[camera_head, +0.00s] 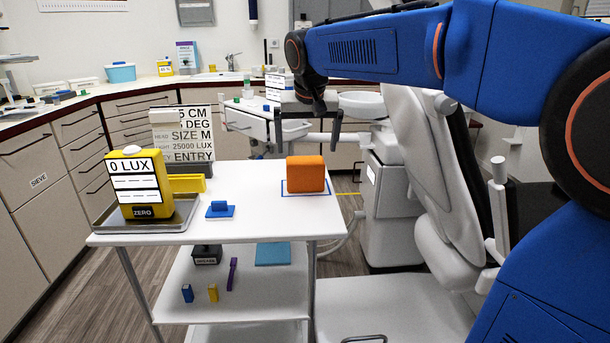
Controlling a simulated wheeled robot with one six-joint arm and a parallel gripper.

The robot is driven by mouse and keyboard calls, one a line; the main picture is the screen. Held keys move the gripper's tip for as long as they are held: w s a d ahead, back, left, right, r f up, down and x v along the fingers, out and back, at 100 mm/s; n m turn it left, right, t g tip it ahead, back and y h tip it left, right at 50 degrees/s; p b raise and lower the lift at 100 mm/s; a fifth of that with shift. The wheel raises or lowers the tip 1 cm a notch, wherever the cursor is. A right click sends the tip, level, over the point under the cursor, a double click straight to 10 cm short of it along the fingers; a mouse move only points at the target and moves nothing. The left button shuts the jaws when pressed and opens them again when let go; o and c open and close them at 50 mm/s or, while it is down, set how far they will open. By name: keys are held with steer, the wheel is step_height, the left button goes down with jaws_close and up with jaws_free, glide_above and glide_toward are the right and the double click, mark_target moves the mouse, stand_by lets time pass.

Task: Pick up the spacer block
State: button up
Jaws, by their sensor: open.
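An orange block (306,174) with rounded edges, which I take to be the spacer block, stands upright at the right of the white cart top (262,219). It sits at a blue outlined rectangle marked on the surface. My gripper (307,142) hangs from the blue arm above and appears in line with the block. Its two fingers point down, spread apart, with nothing between them. A gap seems to show between the fingertips and the block's top, but the exact depth is hard to tell.
A yellow meter (141,182) reading "0 LUX" stands in a metal tray (185,214) at the cart's left. A small blue piece (220,210) and a yellow holder (187,183) are nearby. A sign (182,135) stands behind. A dental chair (440,190) is right of the cart.

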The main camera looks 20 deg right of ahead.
mark_target(306, 161)
steer(key=x, duration=0.7)
steer(key=shift+w+f, duration=0.15)
steer(key=shift+f, duration=0.15)
steer(key=shift+w+x, duration=0.2)
steer(key=shift+x, duration=2.45)
steer(key=shift+r, duration=0.1)
steer(key=shift+c, duration=0.3)
steer(key=c, duration=1)
steer(key=shift+r, duration=0.1)
